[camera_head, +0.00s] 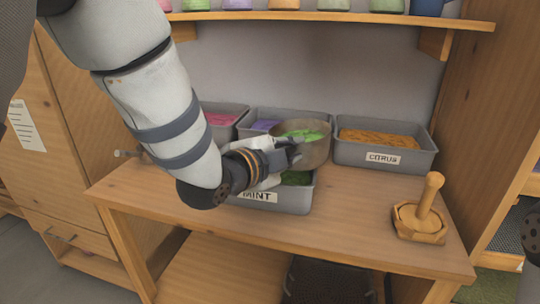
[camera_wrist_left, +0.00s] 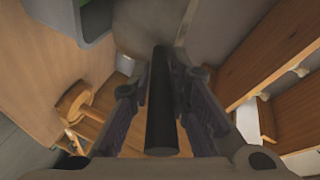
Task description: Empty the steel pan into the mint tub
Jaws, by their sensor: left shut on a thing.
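The steel pan (camera_head: 316,153) is above the back part of the mint tub (camera_head: 282,199) in the head view, with bright green stuff (camera_head: 303,135) showing inside it. The grey tub carries a MINT label, and darker green stuff (camera_head: 296,178) shows in it below the pan. My left gripper (camera_head: 287,155) is shut on the pan's handle, left of the pan's bowl. In the left wrist view the dark round handle (camera_wrist_left: 161,105) lies between the two fingers. My arm and gripper hide part of the mint tub. My right gripper is not in view.
A CITRUS tub (camera_head: 385,158) with orange contents stands right of the pan. Tubs with purple (camera_head: 264,125) and pink (camera_head: 221,118) contents stand behind and left. A wooden tool with an upright handle (camera_head: 428,195) stands at the table's right. A shelf (camera_head: 330,17) runs above.

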